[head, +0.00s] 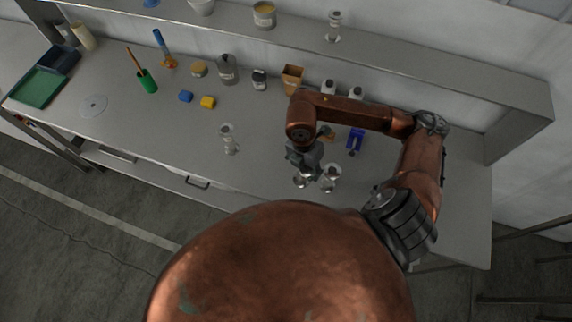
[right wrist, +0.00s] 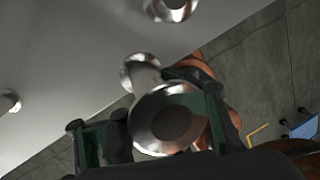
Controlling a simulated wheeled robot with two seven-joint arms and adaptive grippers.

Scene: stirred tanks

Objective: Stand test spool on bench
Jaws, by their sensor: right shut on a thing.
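My right gripper (head: 303,166) is low over the front part of the bench (head: 180,140). It is shut on a shiny metal test spool (head: 300,181), which is mostly hidden by the gripper in the head view. In the right wrist view the spool (right wrist: 165,118) sits between the two fingers (right wrist: 160,125), its round flange facing the camera. I cannot tell whether it touches the bench. A similar spool (head: 330,179) stands just right of the gripper, and another (head: 229,140) stands farther left. My left gripper is not in view.
Behind the gripper are a tan container (head: 292,78), a blue object (head: 355,139) and small bottles. A green tray (head: 40,88) is at the far left. A raised shelf (head: 400,45) runs along the back. The front middle is mostly clear.

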